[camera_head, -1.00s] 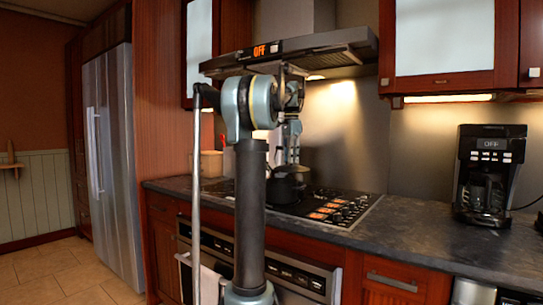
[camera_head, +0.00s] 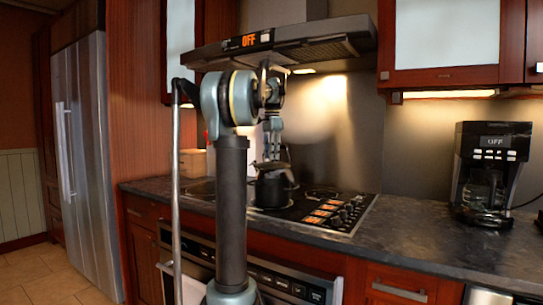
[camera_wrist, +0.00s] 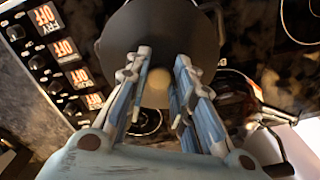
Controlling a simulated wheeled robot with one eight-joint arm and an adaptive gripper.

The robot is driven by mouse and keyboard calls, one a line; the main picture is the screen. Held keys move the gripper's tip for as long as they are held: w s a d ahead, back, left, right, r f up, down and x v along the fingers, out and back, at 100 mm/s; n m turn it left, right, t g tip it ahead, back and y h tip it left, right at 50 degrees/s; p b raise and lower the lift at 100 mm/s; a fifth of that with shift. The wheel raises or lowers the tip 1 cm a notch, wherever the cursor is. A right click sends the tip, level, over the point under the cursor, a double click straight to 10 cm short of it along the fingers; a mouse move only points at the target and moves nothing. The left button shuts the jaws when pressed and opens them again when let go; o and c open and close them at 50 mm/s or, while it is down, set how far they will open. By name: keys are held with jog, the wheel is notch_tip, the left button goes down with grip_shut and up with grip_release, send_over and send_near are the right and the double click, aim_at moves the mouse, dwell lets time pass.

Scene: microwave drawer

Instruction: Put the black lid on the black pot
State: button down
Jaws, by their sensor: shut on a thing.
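The black pot (camera_head: 271,191) stands on the cooktop in the head view, partly behind my arm. The black lid (camera_head: 272,166) is at the pot's top, beneath my gripper (camera_head: 272,148). In the wrist view the lid (camera_wrist: 160,35) is a broad dark disc, with its pale round knob (camera_wrist: 155,87) between my fingers. My gripper (camera_wrist: 158,98) is shut on the lid's knob. The lid looks slightly tilted in the head view. I cannot tell whether its rim touches the pot all round.
The cooktop (camera_head: 318,211) has control knobs along its right side. A range hood (camera_head: 310,50) hangs above it. A coffee maker (camera_head: 490,175) stands farther right, with clear counter (camera_head: 420,228) between. A wooden canister (camera_head: 193,162) is at the back left.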

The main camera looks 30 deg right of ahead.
aim_at(272, 162)
jog(key=shift+f, duration=2.9)
jog(key=shift+s, duration=0.1)
jog(key=shift+f, duration=0.45)
dwell(0.5)
jog(key=c, duration=0.8)
grip_release()
jog(key=shift+r, duration=0.15)
jog(key=shift+r, duration=3.35)
